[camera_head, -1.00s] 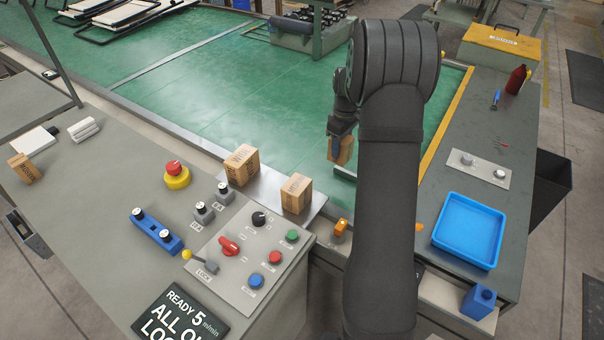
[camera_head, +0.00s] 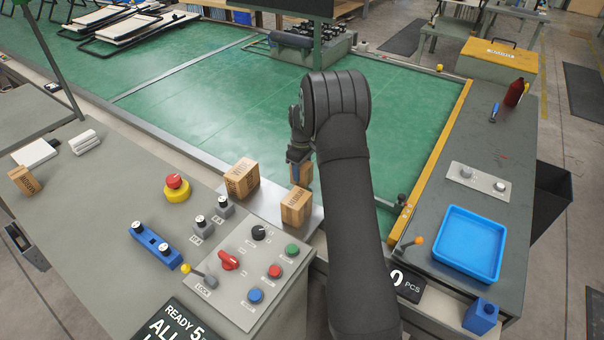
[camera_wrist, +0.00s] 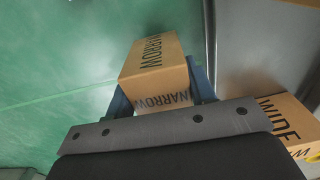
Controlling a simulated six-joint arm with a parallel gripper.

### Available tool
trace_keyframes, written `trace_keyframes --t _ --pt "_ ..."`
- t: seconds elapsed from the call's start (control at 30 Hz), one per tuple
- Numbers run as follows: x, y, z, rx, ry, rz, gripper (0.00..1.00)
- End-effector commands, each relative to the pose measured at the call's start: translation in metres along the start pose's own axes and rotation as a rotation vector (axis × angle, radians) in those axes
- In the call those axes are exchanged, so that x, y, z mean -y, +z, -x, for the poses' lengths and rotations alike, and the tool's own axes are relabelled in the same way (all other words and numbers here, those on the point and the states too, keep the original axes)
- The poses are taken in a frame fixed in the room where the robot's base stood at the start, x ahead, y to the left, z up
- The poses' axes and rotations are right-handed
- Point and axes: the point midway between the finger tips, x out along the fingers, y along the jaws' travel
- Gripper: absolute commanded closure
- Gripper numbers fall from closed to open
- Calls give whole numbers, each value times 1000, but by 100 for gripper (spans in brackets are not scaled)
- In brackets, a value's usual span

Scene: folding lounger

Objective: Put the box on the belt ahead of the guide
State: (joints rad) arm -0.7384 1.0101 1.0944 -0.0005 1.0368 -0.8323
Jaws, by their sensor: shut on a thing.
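My gripper (camera_head: 298,155) is shut on a cardboard box (camera_head: 304,173), partly hidden behind my arm and the front boxes. In the wrist view the held box (camera_wrist: 157,72) reads NARROW and sits between the blue fingers, with the green belt below and to its left. I cannot tell its height above the belt. The green belt (camera_head: 215,90) fills the back of the head view. A metal bar (camera_head: 384,203), apparently the guide, shows right of my arm near the yellow edge strip; the rest of it is hidden.
Two cardboard boxes, one at left (camera_head: 241,180) and one at right (camera_head: 296,208), stand on a metal plate beside the belt. One labelled WIDE (camera_wrist: 284,122) is close by my gripper in the wrist view. A control panel (camera_head: 240,285) is in front. The belt's middle is clear.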

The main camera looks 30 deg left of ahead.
Motion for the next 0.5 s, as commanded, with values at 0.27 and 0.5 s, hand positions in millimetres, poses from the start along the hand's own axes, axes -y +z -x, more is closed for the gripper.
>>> trace_keyframes --t 0.27,0.5 --pt "0 0 -19 -1 2 -1 77" --pt "0 0 -23 0 1 -1 77"
